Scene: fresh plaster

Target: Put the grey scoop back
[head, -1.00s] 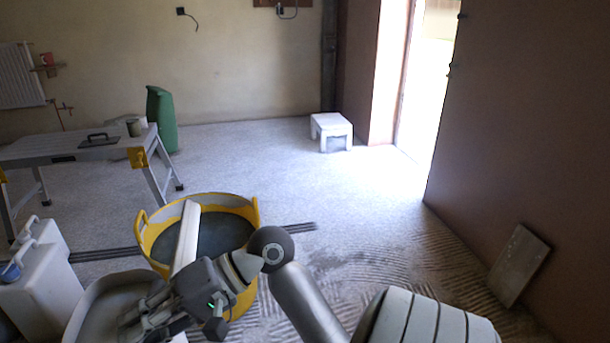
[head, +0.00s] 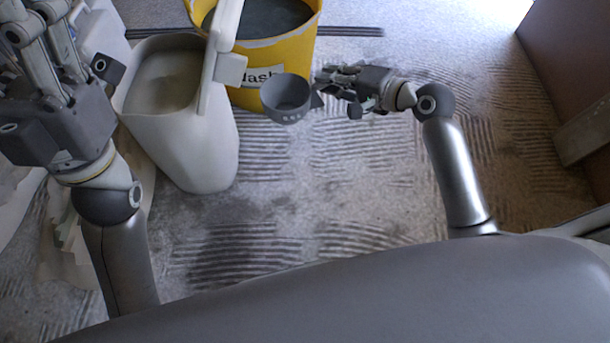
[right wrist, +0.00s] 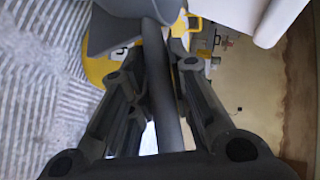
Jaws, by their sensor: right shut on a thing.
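The grey scoop (head: 287,98) is a round cup with its handle to the right. My right gripper (head: 328,84) is shut on that handle and holds the scoop beside the white bin, over the ridged floor.
A yellow tub (head: 300,65) with dark contents stands behind the scoop and bin. A white container (head: 97,25) is partly hidden behind my left gripper. A board (head: 585,130) leans at the right wall. The floor in front of the bin is clear.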

